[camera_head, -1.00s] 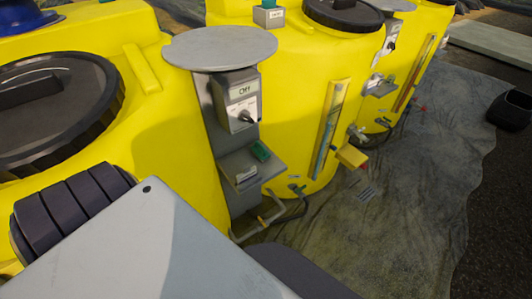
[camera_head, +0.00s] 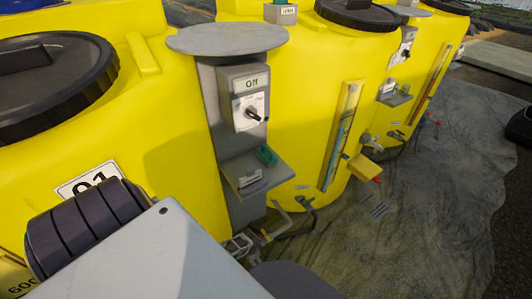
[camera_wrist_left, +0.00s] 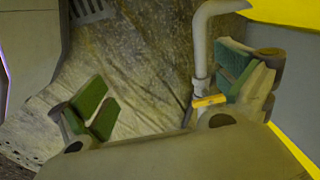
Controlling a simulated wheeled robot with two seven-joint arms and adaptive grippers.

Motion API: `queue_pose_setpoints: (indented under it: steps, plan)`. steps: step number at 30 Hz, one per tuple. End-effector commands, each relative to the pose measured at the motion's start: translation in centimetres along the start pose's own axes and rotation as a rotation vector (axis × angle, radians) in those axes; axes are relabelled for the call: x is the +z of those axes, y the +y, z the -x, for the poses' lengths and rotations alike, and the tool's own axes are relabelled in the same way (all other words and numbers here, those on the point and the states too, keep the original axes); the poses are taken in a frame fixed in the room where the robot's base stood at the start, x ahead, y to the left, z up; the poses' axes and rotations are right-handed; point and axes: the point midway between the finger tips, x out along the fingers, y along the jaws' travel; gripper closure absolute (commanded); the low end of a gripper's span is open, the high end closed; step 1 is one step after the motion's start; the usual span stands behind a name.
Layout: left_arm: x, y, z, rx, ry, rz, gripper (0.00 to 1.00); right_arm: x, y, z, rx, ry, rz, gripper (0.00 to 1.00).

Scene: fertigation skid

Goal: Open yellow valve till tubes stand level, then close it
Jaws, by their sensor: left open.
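The yellow valve handle (camera_wrist_left: 209,101) sits on a grey pipe (camera_wrist_left: 202,50) in the left wrist view. My left gripper (camera_wrist_left: 168,90) is open, with green pads on its two fingers. The handle lies between the fingers, close to the right-hand one; I cannot tell whether they touch. In the head view a small yellow part (camera_head: 265,235) shows on the low pipework beside the grey post. A sight tube (camera_head: 340,135) stands upright on the middle tank, and another (camera_head: 431,75) on the farther tank. Their liquid levels are too small to compare. My right gripper is out of view.
A grey post carries a control box (camera_head: 245,97) reading "Off" and a small shelf (camera_head: 254,175). Yellow tanks (camera_head: 300,110) line the left; wet sheeting (camera_head: 430,200) on the right is open floor.

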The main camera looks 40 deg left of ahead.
Motion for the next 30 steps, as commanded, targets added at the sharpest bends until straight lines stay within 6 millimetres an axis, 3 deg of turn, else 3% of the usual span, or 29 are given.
queue_pose_setpoints:
  steps: [14, 30]
  plan:
    - [-5.6, -3.3, -0.9, 0.011, -0.007, -0.009, 0.0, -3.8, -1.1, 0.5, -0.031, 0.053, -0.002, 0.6]
    - [-10.9, -6.3, -0.5, 0.036, -0.013, -0.029, 0.0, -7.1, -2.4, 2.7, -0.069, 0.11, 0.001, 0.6]
